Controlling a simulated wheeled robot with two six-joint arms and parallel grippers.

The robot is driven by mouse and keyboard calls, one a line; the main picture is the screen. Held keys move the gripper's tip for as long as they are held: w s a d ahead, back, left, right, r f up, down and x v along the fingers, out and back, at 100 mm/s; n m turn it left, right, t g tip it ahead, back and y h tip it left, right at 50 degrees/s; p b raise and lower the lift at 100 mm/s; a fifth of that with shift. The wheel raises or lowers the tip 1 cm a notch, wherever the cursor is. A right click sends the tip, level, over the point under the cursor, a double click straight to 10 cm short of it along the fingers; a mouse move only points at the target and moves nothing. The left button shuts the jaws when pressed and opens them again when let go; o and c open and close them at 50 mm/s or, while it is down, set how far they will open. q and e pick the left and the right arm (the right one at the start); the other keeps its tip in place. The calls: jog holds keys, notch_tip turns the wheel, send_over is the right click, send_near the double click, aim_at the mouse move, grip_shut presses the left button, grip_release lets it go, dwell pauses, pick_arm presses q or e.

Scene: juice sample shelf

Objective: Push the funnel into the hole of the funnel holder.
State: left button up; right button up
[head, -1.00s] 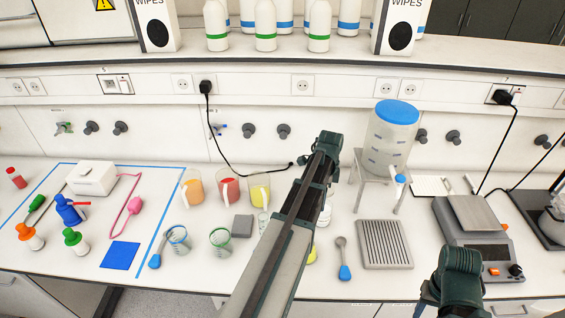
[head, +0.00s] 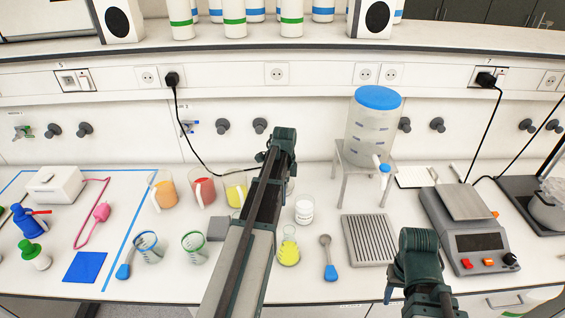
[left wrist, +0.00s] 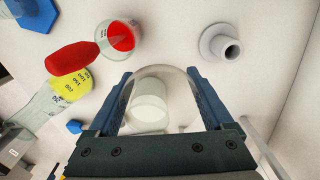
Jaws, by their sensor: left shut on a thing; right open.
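My left gripper (left wrist: 160,74) has its blue fingers around a clear, round-edged piece (left wrist: 168,76) that appears to be the funnel; its stem is not visible. A white cylindrical shape (left wrist: 149,106) shows through or below it. In the head view my left arm hides most of its own gripper (head: 262,158) and what it holds, above the middle of the bench. I cannot make out the funnel holder or its hole for certain. My right gripper (head: 390,289) is open and empty over the bench's front edge, below the drying rack.
A white-filled beaker (head: 304,210), a yellow flask (head: 288,252) and a blue-handled spoon (head: 329,260) stand or lie right of my left arm. Juice jugs (head: 203,188) are left. A ribbed rack (head: 368,240), dispenser tank (head: 374,130) and balance (head: 475,243) occupy the right.

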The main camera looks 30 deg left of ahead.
pick_arm(q)
jog(key=w+a+r+m+p, duration=0.3)
jog(key=w+a+r, duration=0.1)
jog(key=w, duration=0.5)
jog(key=shift+a+r+m, duration=0.25)
jog(key=shift+a+m, duration=0.15)
jog(key=shift+a, duration=0.4)
pick_arm(e)
notch_tip(320, 180, up, 5)
jog(key=shift+f, duration=0.2)
jog(key=shift+f, duration=0.1)
pick_arm(q)
jog(key=shift+s+f+b, duration=0.1)
jog(key=shift+f+b, duration=1.9)
jog(key=shift+f, duration=0.2)
pick_arm(e)
jog(key=shift+f, duration=2.15)
pick_arm(q)
jog(key=shift+f+b, duration=2.15)
pick_arm(e)
jog(key=shift+f, duration=2.15)
jog(key=shift+r, duration=0.1)
pick_arm(q)
jog(key=o, duration=1.2)
jog(key=shift+o, duration=0.2)
jog(key=shift+r, duration=0.2)
pick_arm(e)
jog(key=shift+r, duration=0.15)
